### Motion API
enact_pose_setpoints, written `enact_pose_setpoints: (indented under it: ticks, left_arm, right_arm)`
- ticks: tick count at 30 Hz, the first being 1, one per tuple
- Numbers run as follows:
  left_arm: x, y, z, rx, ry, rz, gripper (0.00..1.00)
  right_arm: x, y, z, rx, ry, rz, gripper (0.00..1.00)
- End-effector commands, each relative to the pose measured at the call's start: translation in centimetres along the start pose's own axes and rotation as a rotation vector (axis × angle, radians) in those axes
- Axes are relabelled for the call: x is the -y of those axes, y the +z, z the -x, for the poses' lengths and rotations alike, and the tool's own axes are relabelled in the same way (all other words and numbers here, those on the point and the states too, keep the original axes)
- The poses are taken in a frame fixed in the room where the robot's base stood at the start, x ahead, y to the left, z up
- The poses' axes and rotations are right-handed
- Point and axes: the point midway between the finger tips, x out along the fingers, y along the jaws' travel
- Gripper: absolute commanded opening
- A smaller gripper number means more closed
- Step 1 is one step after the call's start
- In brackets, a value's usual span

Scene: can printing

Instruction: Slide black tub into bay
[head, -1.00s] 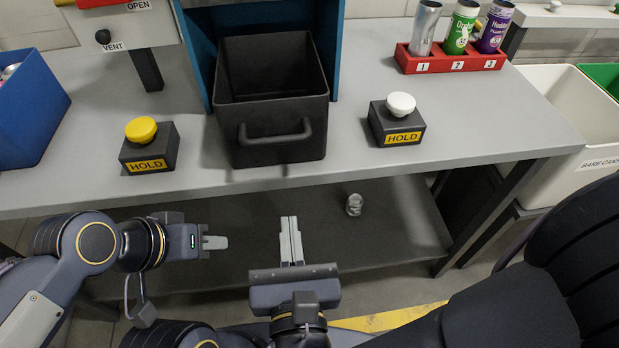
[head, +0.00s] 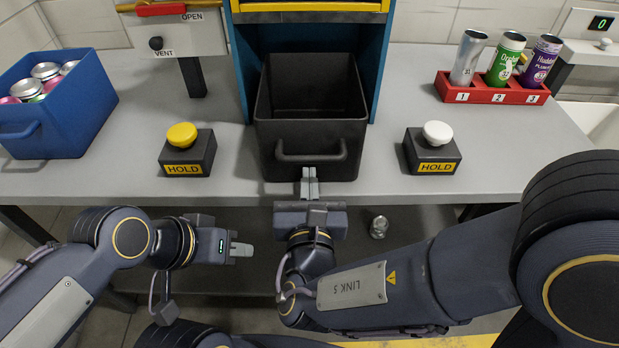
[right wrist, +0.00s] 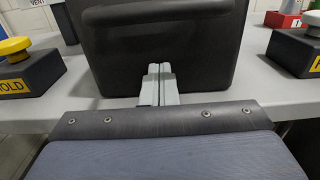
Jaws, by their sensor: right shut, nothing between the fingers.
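The black tub (head: 335,135) stands on the grey table, its front wall and handle facing me. Its back end is between the blue side walls of the bay (head: 376,75) and its front sticks out. It looks empty. My right gripper (head: 309,178) is shut and empty, its fingertips at the tub's lower front wall below the handle. In the right wrist view the tub's front (right wrist: 165,60) fills the space ahead of the shut fingers (right wrist: 160,78); contact is hard to tell. My left gripper (head: 243,250) is before the table's front edge, away from the tub; its fingers look closed together.
A yellow-button HOLD box (head: 187,152) stands left of the tub and a white-button HOLD box (head: 432,152) right of it. A blue bin of cans (head: 60,125) is at left. A red rack (head: 490,92) holds three cans at right. A small can lies on the lower shelf.

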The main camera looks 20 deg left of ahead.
Motion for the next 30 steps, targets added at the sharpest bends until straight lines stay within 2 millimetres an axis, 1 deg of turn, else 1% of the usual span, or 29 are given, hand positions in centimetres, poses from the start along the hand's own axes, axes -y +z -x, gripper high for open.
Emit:
enact_pose_setpoints:
  ticks: [11, 19, 30]
  left_arm:
    - [0.0, 0.1, -0.1, 0.0, 0.0, 0.0, 0.25]
    - [0.5, 0.5, -1.0, 0.0, 0.0, 0.0, 0.25]
    - [0.4, 0.5, -0.9, 0.0, 0.0, 0.0, 0.25]
  right_arm:
    - [0.0, -0.1, -0.3, 0.0, -0.001, -0.001, 0.0]
    - [0.1, -0.2, -3.5, -0.001, -0.004, -0.003, 0.0]
    - [0.0, -0.1, -3.5, -0.002, -0.001, -0.001, 0.0]
